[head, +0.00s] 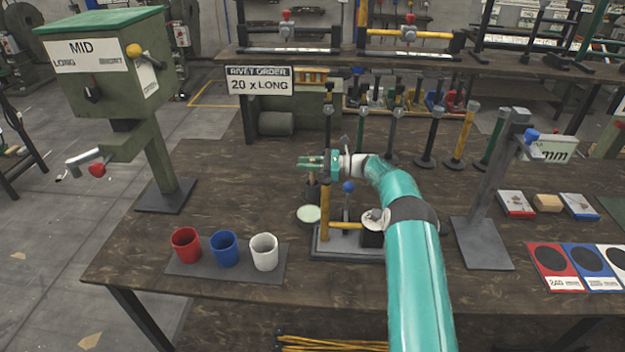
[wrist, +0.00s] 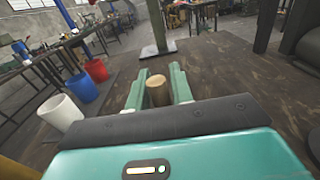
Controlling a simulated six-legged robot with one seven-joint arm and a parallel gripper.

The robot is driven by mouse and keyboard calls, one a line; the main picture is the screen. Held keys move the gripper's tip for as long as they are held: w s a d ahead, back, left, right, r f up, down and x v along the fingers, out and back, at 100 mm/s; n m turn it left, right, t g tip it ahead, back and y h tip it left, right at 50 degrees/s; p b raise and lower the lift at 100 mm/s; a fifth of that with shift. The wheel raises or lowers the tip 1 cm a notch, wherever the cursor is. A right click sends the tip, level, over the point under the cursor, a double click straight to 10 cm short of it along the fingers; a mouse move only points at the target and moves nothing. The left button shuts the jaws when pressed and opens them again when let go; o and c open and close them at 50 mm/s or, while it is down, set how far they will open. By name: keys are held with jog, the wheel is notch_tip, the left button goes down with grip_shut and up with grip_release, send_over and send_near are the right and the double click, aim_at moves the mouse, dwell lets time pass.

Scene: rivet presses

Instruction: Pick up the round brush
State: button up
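The round brush (head: 312,191) stands upright on the bench, a brown handle above a darker lower part, behind a pale round tin (head: 308,215). In the wrist view its round tan handle end (wrist: 158,88) shows between the two green fingers. My gripper (head: 312,162) is level and points left at the top of the brush. In the wrist view my gripper (wrist: 158,75) is open, with a finger on each side of the handle and narrow gaps visible. The lower brush is hidden in the wrist view. Contact with the fingers cannot be made out.
A small press with a blue knob (head: 348,187) stands close, just right of the brush. Red (head: 186,244), blue (head: 224,248) and white (head: 264,251) cups stand at front left. A green machine (head: 110,70) rises at left. Bare bench lies left of the brush.

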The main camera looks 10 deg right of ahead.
grip_shut()
